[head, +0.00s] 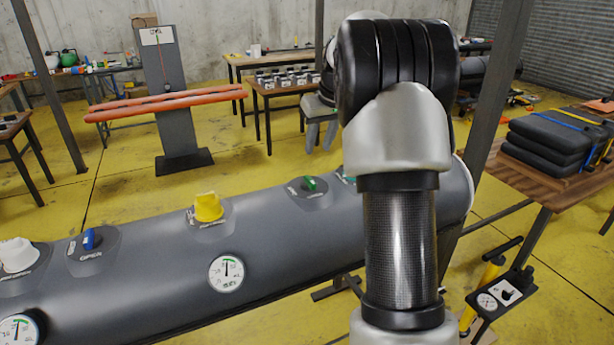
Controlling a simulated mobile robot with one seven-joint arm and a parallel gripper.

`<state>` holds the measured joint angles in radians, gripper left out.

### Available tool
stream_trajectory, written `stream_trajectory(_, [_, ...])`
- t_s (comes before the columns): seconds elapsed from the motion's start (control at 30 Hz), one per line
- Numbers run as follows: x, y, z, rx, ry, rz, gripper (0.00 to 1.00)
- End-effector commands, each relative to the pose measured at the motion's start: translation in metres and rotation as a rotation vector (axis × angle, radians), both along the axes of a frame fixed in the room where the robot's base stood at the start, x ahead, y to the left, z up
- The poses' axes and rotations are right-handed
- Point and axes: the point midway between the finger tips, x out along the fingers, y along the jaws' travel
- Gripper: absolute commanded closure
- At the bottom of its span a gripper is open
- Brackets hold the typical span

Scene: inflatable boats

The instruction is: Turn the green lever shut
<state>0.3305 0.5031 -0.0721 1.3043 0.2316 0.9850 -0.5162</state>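A small green lever (310,184) sits on a round grey plate on top of the long dark grey inflatable tube (150,270), near the middle of the picture. Its exact turn angle is too small to tell. My arm stands large in front of the tube's right part.
Along the tube are a yellow cap (208,207), a blue lever (89,239), a white cap (17,255) and a pressure gauge (226,273). A yellow pump (488,280) stands at right, near a wooden table (540,188) with stacked black pads (550,140).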

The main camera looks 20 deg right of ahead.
Motion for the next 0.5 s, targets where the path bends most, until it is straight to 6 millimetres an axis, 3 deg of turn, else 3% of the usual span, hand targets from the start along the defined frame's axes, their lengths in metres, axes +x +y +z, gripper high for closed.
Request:
stream_trajectory(0.1, [0.010, 0.001, -0.028, 0.002, 0.005, 0.000, 0.69])
stream_trajectory(0.5, [0.042, 0.002, -0.104, 0.001, 0.003, 0.000, 0.69])
